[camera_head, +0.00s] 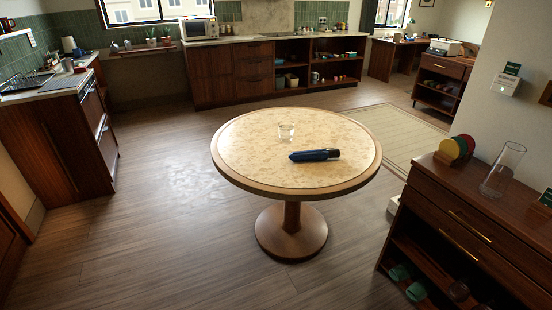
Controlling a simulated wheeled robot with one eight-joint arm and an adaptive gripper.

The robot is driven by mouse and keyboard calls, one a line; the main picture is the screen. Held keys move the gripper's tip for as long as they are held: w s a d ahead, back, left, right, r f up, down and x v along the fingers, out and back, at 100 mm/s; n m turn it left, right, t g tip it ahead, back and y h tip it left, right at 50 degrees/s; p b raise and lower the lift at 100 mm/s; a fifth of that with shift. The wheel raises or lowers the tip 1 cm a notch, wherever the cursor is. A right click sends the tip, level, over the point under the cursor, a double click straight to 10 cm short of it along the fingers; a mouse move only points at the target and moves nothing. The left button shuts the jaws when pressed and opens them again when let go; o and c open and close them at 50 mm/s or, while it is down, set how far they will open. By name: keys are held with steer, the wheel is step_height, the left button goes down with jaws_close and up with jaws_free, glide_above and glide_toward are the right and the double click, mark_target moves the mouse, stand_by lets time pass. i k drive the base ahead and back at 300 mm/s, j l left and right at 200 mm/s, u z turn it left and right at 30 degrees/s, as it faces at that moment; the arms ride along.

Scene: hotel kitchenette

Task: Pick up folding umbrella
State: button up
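The folding umbrella (310,155) is dark blue with a black end at the right. It lies on its side on the round table (245,176), right of the middle, pointing roughly left to right. The table has a pale speckled top, a wooden rim and a single pedestal foot. My gripper is not in view.
A wooden cabinet (477,222) with a glass vase (502,170) is at the right. A counter unit (60,150) is at the left. The wooden floor (165,220) around the table is mostly clear.

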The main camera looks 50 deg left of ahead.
mark_target(319, 154)
steer(key=u, duration=1.65)
steer(key=i+j+z, duration=0.1)
steer(key=z, duration=0.25)
steer(key=j+z, duration=0.1)
steer(key=z, duration=0.3)
steer(key=i+j+z, duration=0.1)
steer(key=z, duration=0.25)
steer(key=i+j+z, duration=0.25)
steer(key=j, duration=0.85)
steer(key=j+z, duration=0.3)
steer(key=j, duration=0.8)
steer(key=k+j+z, duration=0.1)
steer(key=j, duration=0.3)
steer(key=k+j+z, duration=0.1)
steer(key=k+j, duration=0.15)
steer(key=j, duration=0.15)
steer(key=k+j+z, duration=0.1)
steer(key=j, duration=0.3)
steer(key=k+j+z, duration=0.15)
steer(key=k+j, duration=0.15)
